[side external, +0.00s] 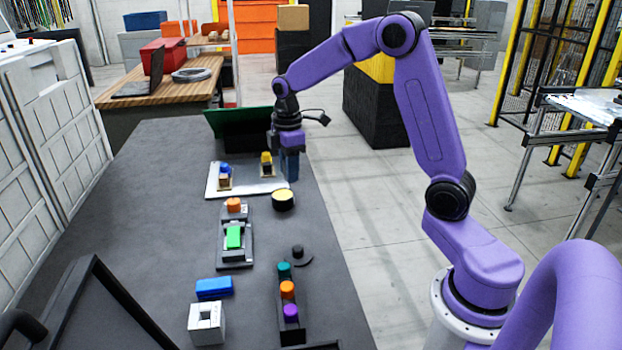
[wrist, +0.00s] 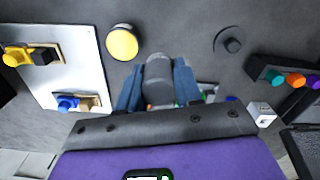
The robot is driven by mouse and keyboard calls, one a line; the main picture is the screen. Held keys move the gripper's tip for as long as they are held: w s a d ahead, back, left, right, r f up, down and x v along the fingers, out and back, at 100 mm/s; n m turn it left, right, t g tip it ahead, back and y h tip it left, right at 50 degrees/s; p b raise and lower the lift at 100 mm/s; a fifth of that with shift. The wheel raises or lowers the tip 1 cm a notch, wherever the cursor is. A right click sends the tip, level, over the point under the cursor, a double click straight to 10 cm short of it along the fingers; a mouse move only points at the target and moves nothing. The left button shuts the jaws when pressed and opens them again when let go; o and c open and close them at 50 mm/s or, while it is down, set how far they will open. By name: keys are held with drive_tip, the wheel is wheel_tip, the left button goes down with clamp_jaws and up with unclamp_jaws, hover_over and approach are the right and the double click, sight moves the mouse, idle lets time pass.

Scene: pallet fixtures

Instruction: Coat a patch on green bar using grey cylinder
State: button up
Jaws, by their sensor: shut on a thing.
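The green bar (side external: 233,237) lies in a dark grey fixture (side external: 235,263) on the table, in front of my gripper in the side view. My gripper (side external: 290,166) points down above the far right part of the table, next to the white board. In the wrist view, its blue fingers are shut on the grey cylinder (wrist: 158,75), which lies between them. The cylinder is hard to make out in the side view. A black round pot with a yellow top (side external: 283,196) stands near my gripper; it also shows in the wrist view (wrist: 122,42), apart from the cylinder.
A white board (side external: 246,188) carries a blue and a yellow part. An orange knob (side external: 233,204) stands behind the green bar. A rack (side external: 290,331) holds teal, orange and purple pegs. A black knob (side external: 298,251), a blue block (side external: 214,288) and a white block (side external: 207,325) stand nearby.

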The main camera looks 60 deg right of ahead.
hover_over(282, 195)
wheel_tip(282, 195, down, 2)
drive_tip(key=shift+w+d+f, duration=0.1)
drive_tip(key=shift+f, duration=2.9)
drive_tip(key=shift+f, duration=0.6)
wheel_tip(282, 195, up, 7)
idle(1.0)
idle(0.5)
